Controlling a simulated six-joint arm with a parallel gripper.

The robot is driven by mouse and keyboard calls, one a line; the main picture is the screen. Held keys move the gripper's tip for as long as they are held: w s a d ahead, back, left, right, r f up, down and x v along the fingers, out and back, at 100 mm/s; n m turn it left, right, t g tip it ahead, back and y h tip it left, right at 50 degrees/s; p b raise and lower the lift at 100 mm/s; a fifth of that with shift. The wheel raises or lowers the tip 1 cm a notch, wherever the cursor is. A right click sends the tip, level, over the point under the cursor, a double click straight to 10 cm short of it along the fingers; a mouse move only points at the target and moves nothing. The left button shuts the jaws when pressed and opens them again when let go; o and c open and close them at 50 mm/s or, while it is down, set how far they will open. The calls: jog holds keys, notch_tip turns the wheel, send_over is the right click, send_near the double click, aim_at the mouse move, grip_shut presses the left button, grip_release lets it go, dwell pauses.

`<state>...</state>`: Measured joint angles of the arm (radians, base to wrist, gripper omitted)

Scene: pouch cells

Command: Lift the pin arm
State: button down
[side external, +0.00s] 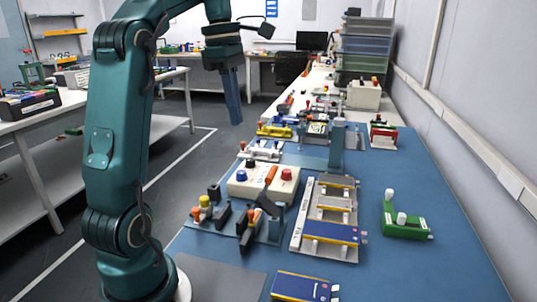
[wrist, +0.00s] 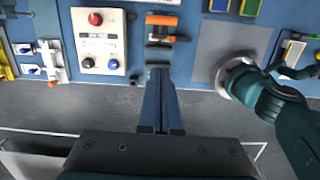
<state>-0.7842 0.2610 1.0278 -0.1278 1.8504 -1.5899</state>
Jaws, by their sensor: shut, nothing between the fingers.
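A black fixture with orange-tipped parts (side external: 247,232) stands on the blue bench, in front of the control box in the side view. A dark lever-like piece with an orange end (side external: 268,203) rises from it; I cannot tell for sure that this is the pin arm. In the wrist view the black and orange fixture (wrist: 161,22) lies beyond my fingertips, at the top centre. My gripper (side external: 237,122) is high up, left of the bench in the side view, pointing down, with its fingers together and empty. It also shows in the wrist view (wrist: 159,72), apart from the fixture.
A cream control box (side external: 262,184) with coloured buttons stands beside the fixture. Another pouch cell (side external: 303,287) lies nearer. A green fixture (side external: 405,222) stands farther right. A blue-grey post (side external: 337,145) rises behind the rack.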

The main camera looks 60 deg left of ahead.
send_near(262, 192)
jog(key=s+a+f, duration=0.2)
jog(key=shift+w+d+f, duration=0.1)
jog(key=shift+w+d, duration=0.9)
jog(key=shift+w, duration=0.1)
jog(key=shift+w+d, duration=0.35)
jog(key=shift+w+d, duration=0.3)
dwell(0.3)
jog(key=w+d+g+y, duration=0.2)
jog(key=w+d, duration=0.2)
jog(key=shift+w+d, duration=0.25)
dwell(0.5)
jog(key=shift+w+d+f, duration=0.1)
jog(key=shift+f, duration=0.05)
dwell(0.5)
